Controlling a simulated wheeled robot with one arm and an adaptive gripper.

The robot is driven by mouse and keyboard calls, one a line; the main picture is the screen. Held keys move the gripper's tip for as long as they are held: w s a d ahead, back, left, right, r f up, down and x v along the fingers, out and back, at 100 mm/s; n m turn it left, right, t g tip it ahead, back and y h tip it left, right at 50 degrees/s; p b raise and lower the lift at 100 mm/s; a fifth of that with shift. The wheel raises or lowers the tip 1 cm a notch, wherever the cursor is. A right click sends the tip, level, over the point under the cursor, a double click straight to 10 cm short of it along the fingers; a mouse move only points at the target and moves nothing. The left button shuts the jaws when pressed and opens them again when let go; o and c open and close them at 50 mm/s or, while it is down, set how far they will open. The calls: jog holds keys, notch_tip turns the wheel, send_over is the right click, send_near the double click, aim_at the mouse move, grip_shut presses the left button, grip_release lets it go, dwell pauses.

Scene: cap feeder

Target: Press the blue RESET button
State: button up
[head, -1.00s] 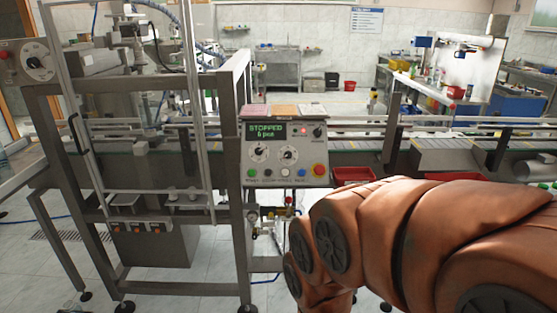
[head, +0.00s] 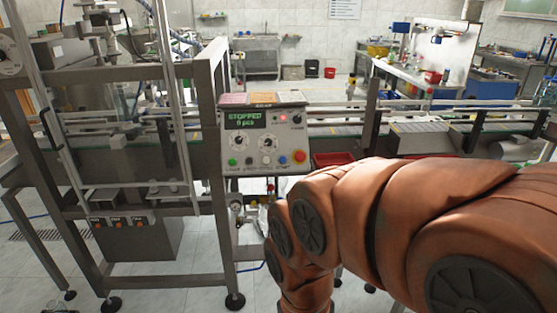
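The control panel (head: 250,140) is a light grey box mounted on the machine frame, left of centre in the head view. Its green display (head: 245,119) reads STOPPED, with a small piece count below. The blue button (head: 283,159) is in the bottom row, between a pale button (head: 266,161) and the large red button (head: 299,156). A green button (head: 232,162) is at the row's left end. The blue button is uncovered. My orange arm fills the lower right, its lower part reaching down below the panel. My gripper is out of the picture.
A metal machine frame (head: 217,190) stands left of and below the panel. A conveyor (head: 420,127) runs behind to the right. A red bin (head: 333,158) sits right of the panel, partly hidden by my arm. Tiled floor shows in front of the frame.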

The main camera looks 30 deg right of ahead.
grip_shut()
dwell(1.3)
